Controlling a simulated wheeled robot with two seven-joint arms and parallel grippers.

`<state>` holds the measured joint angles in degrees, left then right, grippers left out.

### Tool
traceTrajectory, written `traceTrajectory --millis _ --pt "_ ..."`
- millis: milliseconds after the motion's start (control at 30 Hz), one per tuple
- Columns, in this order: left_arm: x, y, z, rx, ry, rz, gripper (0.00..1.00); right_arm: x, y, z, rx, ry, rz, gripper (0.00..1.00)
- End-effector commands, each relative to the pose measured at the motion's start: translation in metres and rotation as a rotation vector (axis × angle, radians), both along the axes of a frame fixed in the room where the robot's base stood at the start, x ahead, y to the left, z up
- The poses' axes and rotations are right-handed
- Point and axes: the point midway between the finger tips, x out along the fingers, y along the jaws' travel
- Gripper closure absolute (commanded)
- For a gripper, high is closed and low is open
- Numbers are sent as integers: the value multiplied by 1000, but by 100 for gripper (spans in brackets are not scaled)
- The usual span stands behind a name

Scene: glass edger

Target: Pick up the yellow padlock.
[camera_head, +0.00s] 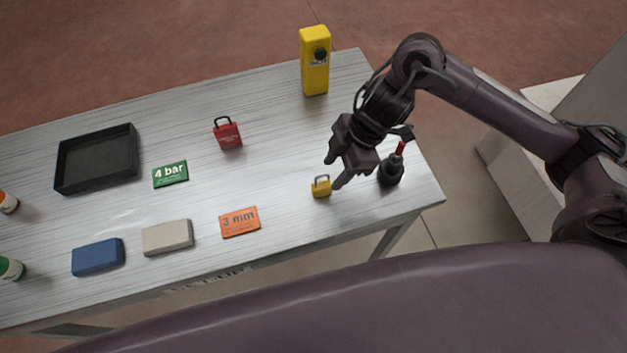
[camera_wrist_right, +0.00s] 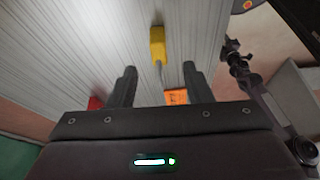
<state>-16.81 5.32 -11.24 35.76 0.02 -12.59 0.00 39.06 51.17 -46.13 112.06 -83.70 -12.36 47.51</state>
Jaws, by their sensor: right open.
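The small yellow padlock (camera_head: 321,188) stands on the grey table near its front edge, with its shackle up. My right gripper (camera_head: 335,172) is open and empty just above and beside the padlock, on its right in the head view. In the right wrist view the padlock (camera_wrist_right: 157,45) lies beyond the fingertips and between their lines, with the open fingers (camera_wrist_right: 159,75) on either side and apart from it. My left gripper is not in view.
A dark bottle with a red top (camera_head: 391,172) stands close right of my right gripper. An orange "3 mm" card (camera_head: 240,222) lies left of the yellow padlock. A red padlock (camera_head: 228,134), a yellow device (camera_head: 315,62) and a black tray (camera_head: 97,160) stand farther off.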

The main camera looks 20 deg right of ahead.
Motion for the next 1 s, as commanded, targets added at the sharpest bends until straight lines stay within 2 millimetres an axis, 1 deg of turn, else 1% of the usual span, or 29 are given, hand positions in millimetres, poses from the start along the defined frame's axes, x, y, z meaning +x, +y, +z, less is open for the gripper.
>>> traceTrajectory --millis 33,133,233,400,500,600,800,867,1000 --pt "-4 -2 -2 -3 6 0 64 -1 3 -7 1 4 0 55" --pt "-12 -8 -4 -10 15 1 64 -1 8 -17 3 3 1 55" --pt "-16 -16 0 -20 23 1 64 0 12 -25 3 3 1 55" --pt "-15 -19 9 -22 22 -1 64 2 23 -48 3 4 2 55" --pt "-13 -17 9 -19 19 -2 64 3 28 -60 3 0 1 55" --pt "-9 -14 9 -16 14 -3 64 3 29 -66 2 -2 1 55" --pt "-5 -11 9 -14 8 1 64 3 29 -67 1 -3 2 55" --pt "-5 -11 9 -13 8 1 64 3 29 -67 1 -3 2 61" --pt "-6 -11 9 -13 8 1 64 3 29 -67 2 -3 2 79"
